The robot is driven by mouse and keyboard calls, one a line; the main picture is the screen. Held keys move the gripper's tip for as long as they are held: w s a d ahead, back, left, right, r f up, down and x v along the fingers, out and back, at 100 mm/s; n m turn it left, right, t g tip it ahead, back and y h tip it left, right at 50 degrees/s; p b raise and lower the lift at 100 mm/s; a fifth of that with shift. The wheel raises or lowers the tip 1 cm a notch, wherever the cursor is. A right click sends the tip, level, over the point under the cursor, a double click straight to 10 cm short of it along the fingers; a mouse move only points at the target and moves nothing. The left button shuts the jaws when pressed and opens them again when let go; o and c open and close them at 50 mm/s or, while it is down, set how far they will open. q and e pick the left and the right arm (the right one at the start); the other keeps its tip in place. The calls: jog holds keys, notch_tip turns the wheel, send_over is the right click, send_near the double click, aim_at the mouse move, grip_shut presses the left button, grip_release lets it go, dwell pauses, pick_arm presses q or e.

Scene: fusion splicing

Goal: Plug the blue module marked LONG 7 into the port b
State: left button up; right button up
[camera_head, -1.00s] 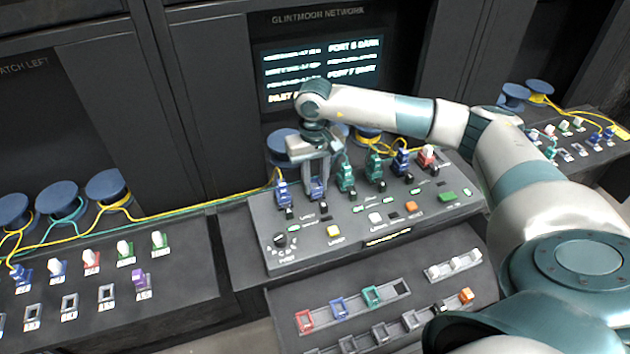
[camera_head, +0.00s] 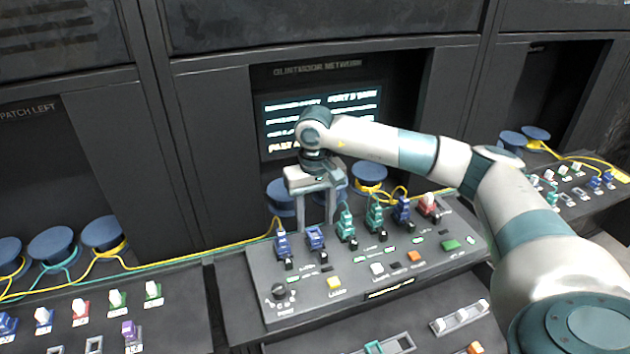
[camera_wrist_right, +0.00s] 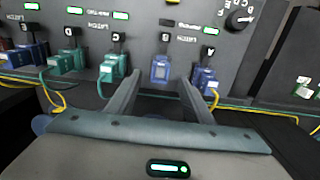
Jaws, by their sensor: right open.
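A blue module (camera_head: 315,238) sits upright in the second position from the left on the console's sloped top. In the right wrist view the same blue module (camera_wrist_right: 160,68) sits at the position lettered B. Its LONG 7 marking is not readable. My right gripper (camera_head: 318,220) is open and empty, just behind and above this module. In the right wrist view the fingers of my right gripper (camera_wrist_right: 160,80) stand apart, one to each side of the module, with gaps between. Port b itself is hidden beneath the module. My left gripper is not in view.
A blue plug with a yellow cable (camera_head: 282,244) stands left of the module, and a teal one (camera_head: 346,226) stands right. Buttons and a knob (camera_head: 278,292) lie in front. A lit screen (camera_head: 322,118) is behind. A left bench (camera_head: 180,320) holds further modules.

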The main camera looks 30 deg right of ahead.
notch_tip(320, 180, up, 13)
jog(key=b, duration=0.3)
jog(key=shift+b, duration=0.3)
jog(key=shift+f, duration=0.1)
jog(key=shift+a+f, duration=0.1)
